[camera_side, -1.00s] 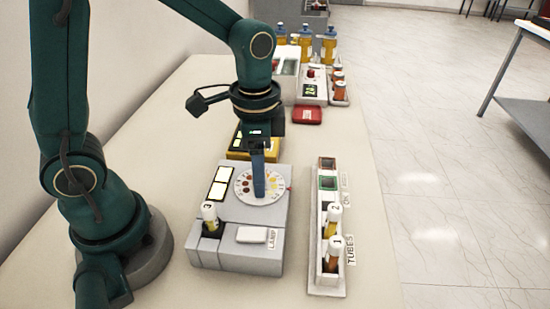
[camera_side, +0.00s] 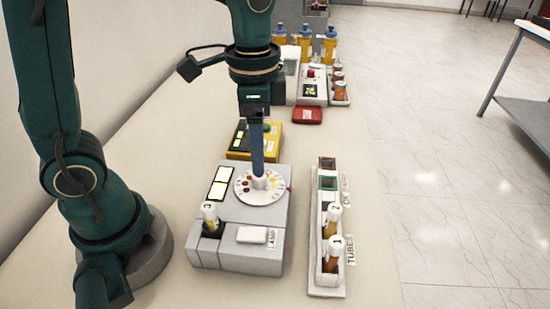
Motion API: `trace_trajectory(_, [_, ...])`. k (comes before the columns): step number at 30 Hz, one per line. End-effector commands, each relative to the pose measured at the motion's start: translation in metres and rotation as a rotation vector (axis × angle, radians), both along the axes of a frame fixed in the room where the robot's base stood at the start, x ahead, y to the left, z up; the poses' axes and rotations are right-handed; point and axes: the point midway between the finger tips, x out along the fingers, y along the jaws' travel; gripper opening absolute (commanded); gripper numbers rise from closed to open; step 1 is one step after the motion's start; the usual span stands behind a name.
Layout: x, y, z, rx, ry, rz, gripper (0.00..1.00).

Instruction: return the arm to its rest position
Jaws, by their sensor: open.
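My gripper (camera_side: 257,170) points straight down above the round white dial (camera_side: 246,191) with coloured dots on the grey machine. Its blue fingers overlap in this view, and their tips end just above a small white knob (camera_side: 261,183) at the dial's middle; I cannot tell whether they touch it. Nothing is seen held. The grey machine (camera_side: 262,262) holds tube 3 (camera_side: 210,217) upright in its front left slot. The white tube rack (camera_side: 327,280) on the right holds tube 2 (camera_side: 333,218) and tube 1 (camera_side: 334,254) upright.
A yellow device (camera_side: 295,141) stands just behind the grey machine. A red tray (camera_side: 307,116), a white device (camera_side: 311,91) and several yellow bottles stand at the back. The table's (camera_side: 373,240) right strip is clear. A grey side table (camera_side: 535,110) stands off to the right.

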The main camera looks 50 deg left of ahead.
Motion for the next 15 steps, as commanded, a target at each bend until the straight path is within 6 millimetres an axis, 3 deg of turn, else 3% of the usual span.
trace_trajectory(5, [-0.002,0.003,0.02,-0.006,-0.081,0.012,0.61])
trace_trajectory(10, [-0.023,0.009,0.044,-0.019,-0.214,0.091,0.61])
trace_trajectory(15, [-0.048,0.014,0.054,-0.05,-0.345,0.241,0.61])
